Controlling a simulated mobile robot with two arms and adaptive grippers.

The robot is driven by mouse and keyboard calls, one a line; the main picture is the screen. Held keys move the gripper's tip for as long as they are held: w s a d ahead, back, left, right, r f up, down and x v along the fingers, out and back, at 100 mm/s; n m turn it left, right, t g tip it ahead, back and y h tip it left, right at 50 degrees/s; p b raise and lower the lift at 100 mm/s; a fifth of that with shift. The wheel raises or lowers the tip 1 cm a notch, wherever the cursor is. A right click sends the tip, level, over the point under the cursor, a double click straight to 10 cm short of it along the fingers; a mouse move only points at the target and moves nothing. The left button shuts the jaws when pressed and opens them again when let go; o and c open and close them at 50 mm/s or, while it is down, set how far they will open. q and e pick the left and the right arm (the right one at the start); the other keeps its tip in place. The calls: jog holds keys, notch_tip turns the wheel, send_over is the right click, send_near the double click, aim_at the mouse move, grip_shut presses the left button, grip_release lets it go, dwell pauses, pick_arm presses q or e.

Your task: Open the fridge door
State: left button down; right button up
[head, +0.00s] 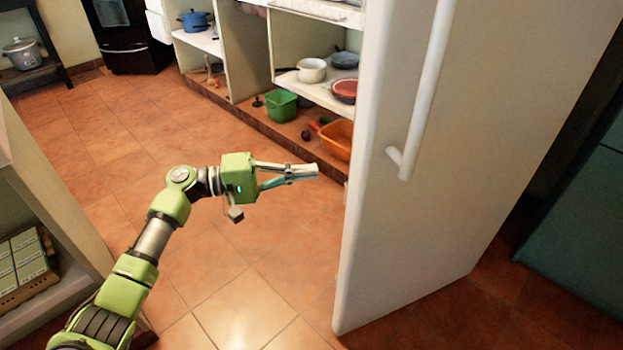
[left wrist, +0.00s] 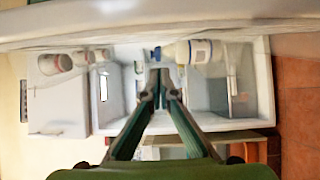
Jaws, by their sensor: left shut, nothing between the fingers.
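The white fridge door (head: 480,150) stands swung open in the head view, with its outer face and long vertical handle (head: 425,95) towards me. My left gripper (head: 314,171) is shut and empty, left of the door's free edge and apart from the handle. In the left wrist view the closed fingers (left wrist: 160,78) point at white shelving, with a white bottle (left wrist: 200,51) and pale containers (left wrist: 52,64) beyond them. I cannot tell whether the fingers touch anything there. The fridge's body is not clear in the head view. My right gripper is not in view.
Low open shelves (head: 245,60) at the back hold a green bin (head: 281,105), an orange basin (head: 337,139) and pots. A wooden shelf unit (head: 50,190) stands at the left. A teal surface (head: 585,220) is at the right. Tiled floor (head: 240,290) lies clear between.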

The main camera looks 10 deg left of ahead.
aim_at(349, 181)
pick_arm(q)
jog(key=shift+s+d, duration=0.15)
jog(key=shift+d, duration=1.4)
jog(key=shift+s+d, duration=0.2)
jog(key=shift+d, duration=1.3)
jog(key=shift+s+d, duration=0.15)
jog(key=shift+d, duration=1.4)
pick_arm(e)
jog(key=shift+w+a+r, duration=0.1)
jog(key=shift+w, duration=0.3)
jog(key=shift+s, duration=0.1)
